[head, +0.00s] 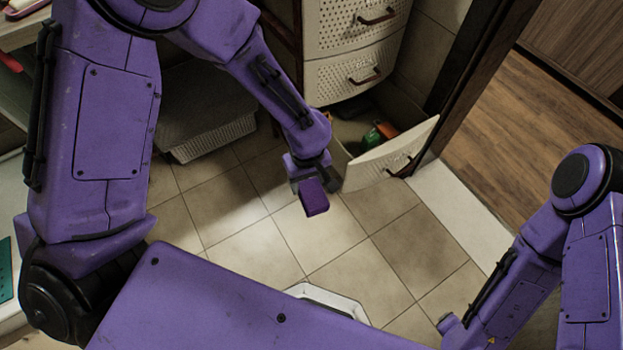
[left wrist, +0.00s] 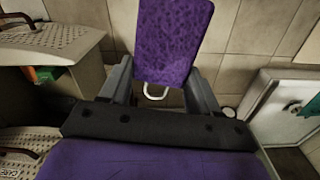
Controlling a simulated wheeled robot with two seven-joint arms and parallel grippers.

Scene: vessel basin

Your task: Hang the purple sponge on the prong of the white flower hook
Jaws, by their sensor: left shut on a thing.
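The purple sponge (head: 314,198) is a small block held at the tip of my left gripper (head: 316,183), above the tiled floor. In the left wrist view the sponge (left wrist: 173,40) stands out past the two grey fingers of my left gripper (left wrist: 160,85), which are shut on it. A small white curved piece (left wrist: 155,92) shows behind the sponge's lower end; I cannot tell whether it belongs to the white flower hook. I cannot make out the hook elsewhere. My right arm comes in at the lower right of the head view, but its gripper is not visible.
A white drawer cabinet (head: 350,45) stands beyond my left gripper, with its bottom drawer (head: 390,155) pulled out and green and orange items inside. A light basket (head: 210,138) stands left. A dark door frame (head: 470,85) is at right. The middle tiles are clear.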

